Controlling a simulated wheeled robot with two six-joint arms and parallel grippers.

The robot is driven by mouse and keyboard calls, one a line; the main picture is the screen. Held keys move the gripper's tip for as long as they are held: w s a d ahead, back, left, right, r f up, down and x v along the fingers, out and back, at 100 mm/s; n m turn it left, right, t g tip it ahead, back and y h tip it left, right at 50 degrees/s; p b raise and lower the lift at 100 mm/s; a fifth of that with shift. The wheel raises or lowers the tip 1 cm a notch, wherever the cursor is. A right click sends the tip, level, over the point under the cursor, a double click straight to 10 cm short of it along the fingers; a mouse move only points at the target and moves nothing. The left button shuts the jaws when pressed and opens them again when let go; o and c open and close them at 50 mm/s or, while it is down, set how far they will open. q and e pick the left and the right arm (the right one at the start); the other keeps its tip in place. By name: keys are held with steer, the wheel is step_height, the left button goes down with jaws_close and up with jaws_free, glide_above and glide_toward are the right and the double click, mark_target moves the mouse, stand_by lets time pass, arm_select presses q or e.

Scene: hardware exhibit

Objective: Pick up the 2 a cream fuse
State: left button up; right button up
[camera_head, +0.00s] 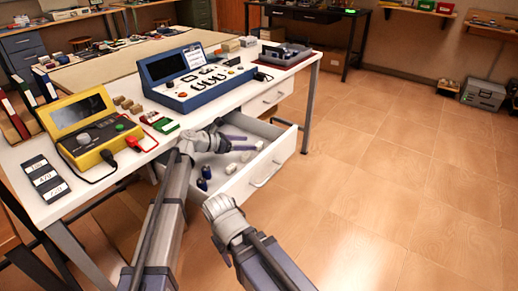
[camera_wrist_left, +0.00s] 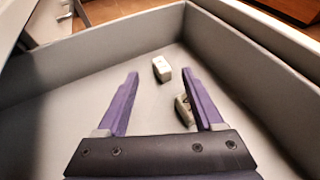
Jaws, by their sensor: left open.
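Small cream blocks, which look like the cream fuses, lie in the open white drawer (camera_head: 283,151). One cream fuse (camera_head: 247,156) is near the drawer's middle, and another (camera_head: 232,168) is closer to the front left. My left gripper (camera_head: 243,142) reaches over the drawer with its purple fingers apart and nothing between them. In the left wrist view, one cream fuse (camera_wrist_left: 162,69) shows between and beyond the fingertips (camera_wrist_left: 160,76). A second cream block (camera_wrist_left: 183,108) is partly hidden by the right finger.
The white workbench (camera_head: 140,172) above the drawer holds a yellow meter (camera_head: 88,130) and a blue console (camera_head: 195,85).

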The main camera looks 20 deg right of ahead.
mark_target(257, 144)
arm_select(q)
steer(key=b+x, duration=0.2)
steer(key=x, duration=0.3)
steer(key=shift+f, duration=0.25)
jaws_close()
stand_by(0.4)
